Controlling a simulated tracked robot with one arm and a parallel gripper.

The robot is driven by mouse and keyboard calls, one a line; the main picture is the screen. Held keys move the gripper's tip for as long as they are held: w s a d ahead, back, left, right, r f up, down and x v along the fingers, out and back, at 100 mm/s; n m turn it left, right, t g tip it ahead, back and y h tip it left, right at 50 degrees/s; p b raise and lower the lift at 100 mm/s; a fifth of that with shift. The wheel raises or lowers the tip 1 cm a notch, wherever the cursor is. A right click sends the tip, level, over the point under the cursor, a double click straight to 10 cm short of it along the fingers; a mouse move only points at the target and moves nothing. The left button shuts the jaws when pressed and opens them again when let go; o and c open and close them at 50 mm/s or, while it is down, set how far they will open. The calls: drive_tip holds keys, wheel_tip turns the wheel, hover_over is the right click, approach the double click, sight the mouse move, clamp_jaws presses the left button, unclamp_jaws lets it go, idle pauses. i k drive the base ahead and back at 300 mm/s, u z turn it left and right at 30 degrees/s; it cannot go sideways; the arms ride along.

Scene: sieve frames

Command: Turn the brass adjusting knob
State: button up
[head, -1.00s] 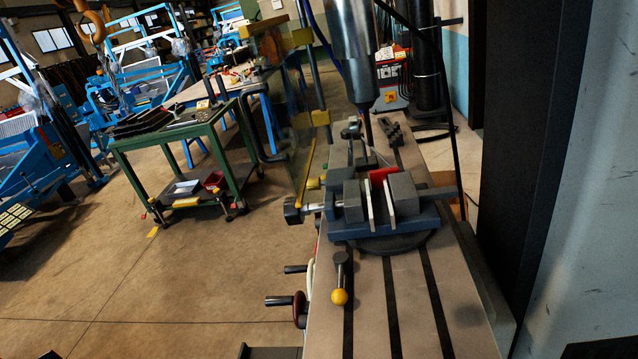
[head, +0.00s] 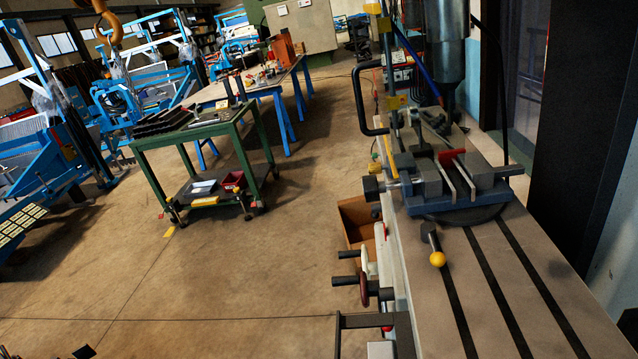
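I cannot make out a brass adjusting knob for sure in the head view. The nearest match in colour is a yellow ball knob (head: 437,259) on a short dark lever, at the front of the milling machine's table (head: 490,290). Behind it stands a blue-grey vise (head: 455,200) with a red piece near its jaws. Handwheels and dark crank handles (head: 364,285) stick out of the machine's left side. My gripper does not show, so I cannot see what it holds.
A green wheeled cart (head: 190,135) with dark parts on top stands left of centre. Blue machines (head: 40,150) line the left. A cardboard box (head: 358,218) sits on the floor beside the machine. The brown floor (head: 240,270) between is open.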

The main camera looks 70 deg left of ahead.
sight(376, 169)
drive_tip(key=k, duration=0.65)
drive_tip(key=u, duration=0.9)
drive_tip(key=i, duration=0.5)
drive_tip(key=u, duration=0.1)
